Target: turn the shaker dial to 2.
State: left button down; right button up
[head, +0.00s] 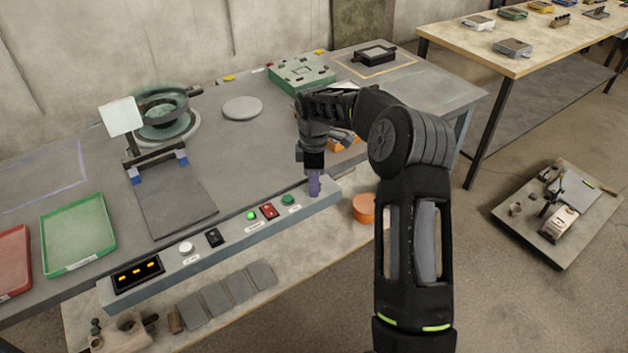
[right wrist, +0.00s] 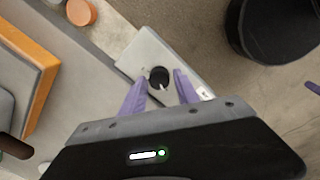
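The shaker dial (right wrist: 157,74) shows in the right wrist view as a black round knob with a light pointer mark, at the end of the grey control panel (right wrist: 168,48). My right gripper (right wrist: 160,84) has its two purple fingers apart, one on each side of the dial, with gaps showing between them and it. In the head view my right gripper (head: 314,186) points down at the right end of the control panel (head: 232,243), and hides the dial there. The dial's numbers cannot be read. My left gripper is not in view.
The panel also carries a green button (head: 288,199), a red switch (head: 269,211), a black switch (head: 213,237), a white button (head: 186,248) and an orange-lit display (head: 138,273). An orange round object (head: 364,208) stands to the right of the panel's end. Green tray (head: 77,232) lies at left.

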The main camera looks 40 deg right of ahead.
jog(key=shift+c, duration=0.6)
grip_shut()
